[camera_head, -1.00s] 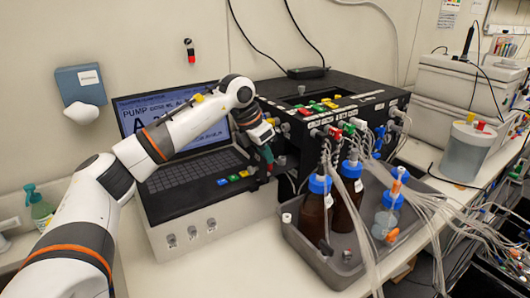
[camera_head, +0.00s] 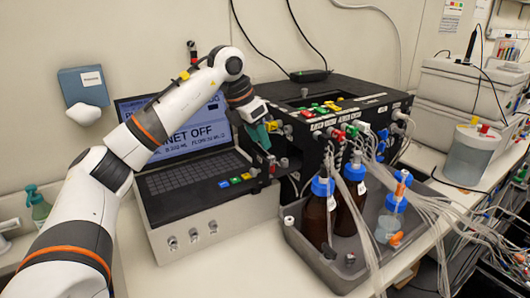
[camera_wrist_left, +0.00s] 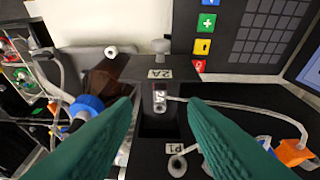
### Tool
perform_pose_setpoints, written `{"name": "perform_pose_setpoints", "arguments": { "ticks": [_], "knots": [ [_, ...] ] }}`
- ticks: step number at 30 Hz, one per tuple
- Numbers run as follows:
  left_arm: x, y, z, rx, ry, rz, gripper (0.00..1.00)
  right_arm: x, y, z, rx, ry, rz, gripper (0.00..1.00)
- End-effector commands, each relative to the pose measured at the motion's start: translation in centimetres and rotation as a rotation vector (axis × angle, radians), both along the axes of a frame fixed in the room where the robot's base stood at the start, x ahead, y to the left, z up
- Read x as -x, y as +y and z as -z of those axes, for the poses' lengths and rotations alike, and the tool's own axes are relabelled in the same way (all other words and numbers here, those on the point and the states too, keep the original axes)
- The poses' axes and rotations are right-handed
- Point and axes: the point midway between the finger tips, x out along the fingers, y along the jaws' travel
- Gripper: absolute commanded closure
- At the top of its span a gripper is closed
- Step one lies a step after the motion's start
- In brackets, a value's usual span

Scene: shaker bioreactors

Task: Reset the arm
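My left arm comes in from the left across the laptop-like control unit. My left gripper (camera_head: 266,144) hangs in front of the black pump box (camera_head: 350,100), near its left front corner. In the left wrist view, the two green fingers of my left gripper (camera_wrist_left: 160,104) are spread apart with nothing between them. Beyond the gap is a black slot with a small white part (camera_wrist_left: 160,97) under a label reading 2A. The gripper appears apart from it. My right gripper is not in view.
The control unit's screen (camera_head: 190,135) is lit. A grey tray (camera_head: 325,272) holds brown bottles (camera_head: 316,220) with blue caps and many clear tubes. A spray bottle (camera_head: 39,208) stands at the left. The front bench (camera_head: 230,275) is clear.

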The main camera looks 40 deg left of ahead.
Motion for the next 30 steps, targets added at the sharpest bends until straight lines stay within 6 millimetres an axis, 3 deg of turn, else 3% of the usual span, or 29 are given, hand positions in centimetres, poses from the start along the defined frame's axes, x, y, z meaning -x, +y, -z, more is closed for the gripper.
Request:
{"name": "perform_pose_setpoints", "arguments": {
  "ticks": [4, 9, 23, 30],
  "knots": [
    [1.0, 0.4, -2.7, 0.001, -0.004, 0.000, 0.61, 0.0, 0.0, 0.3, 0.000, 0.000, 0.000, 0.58],
    [1.6, 0.7, -4.3, -0.001, 0.000, -0.001, 0.61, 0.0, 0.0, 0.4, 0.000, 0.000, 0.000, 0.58],
    [1.8, 0.8, -4.9, 0.000, 0.001, -0.001, 0.61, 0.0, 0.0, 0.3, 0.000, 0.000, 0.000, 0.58],
    [1.8, 0.8, -8.8, 0.000, 0.000, -0.001, 0.61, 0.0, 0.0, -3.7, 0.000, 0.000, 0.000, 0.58]
  ]
}}
